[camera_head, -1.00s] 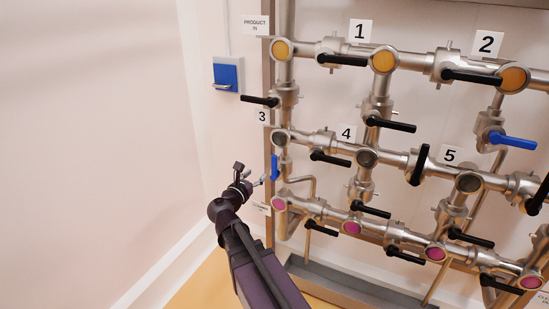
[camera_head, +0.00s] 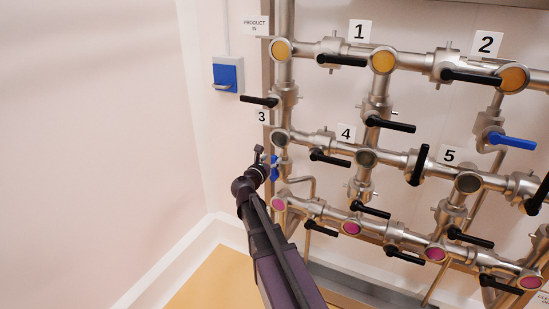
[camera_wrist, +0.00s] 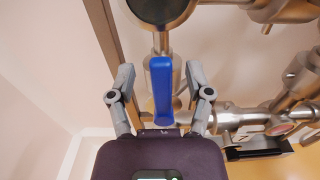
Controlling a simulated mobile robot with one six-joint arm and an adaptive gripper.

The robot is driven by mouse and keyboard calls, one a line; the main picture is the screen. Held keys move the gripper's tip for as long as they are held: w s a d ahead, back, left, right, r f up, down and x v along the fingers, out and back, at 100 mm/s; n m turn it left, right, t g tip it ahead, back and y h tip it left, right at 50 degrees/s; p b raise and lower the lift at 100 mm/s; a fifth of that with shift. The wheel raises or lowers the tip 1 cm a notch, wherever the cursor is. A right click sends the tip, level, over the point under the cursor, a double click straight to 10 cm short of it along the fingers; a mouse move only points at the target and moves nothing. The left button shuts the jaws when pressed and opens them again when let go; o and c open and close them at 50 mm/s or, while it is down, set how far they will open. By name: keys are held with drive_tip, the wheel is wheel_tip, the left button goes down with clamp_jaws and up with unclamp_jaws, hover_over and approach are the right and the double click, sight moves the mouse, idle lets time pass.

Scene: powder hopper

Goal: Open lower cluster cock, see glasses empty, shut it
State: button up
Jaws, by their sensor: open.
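A blue-handled cock (camera_head: 274,174) sits at the left end of the pipework, below the middle row. Its handle also shows in the wrist view (camera_wrist: 161,88), hanging upright between my fingers. My gripper (camera_head: 266,158) is open, one finger on each side of the blue handle, with gaps visible on both sides (camera_wrist: 160,76). The middle-row sight glasses look dark grey: left (camera_head: 280,138), centre (camera_head: 366,157) and right (camera_head: 468,182). The left one shows dark in the wrist view (camera_wrist: 158,8). The top-row glasses (camera_head: 383,60) are yellow; the bottom-row glasses (camera_head: 351,228) are magenta.
Another blue handle (camera_head: 512,141) lies nearly level at the right. Several black handles stick out, including one upright (camera_head: 419,165) and one by label 3 (camera_head: 259,101). A blue wall box (camera_head: 227,75) hangs at the left. The left wall and floor are clear.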

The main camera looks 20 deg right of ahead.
drive_tip(key=shift+x, duration=1.15)
clamp_jaws()
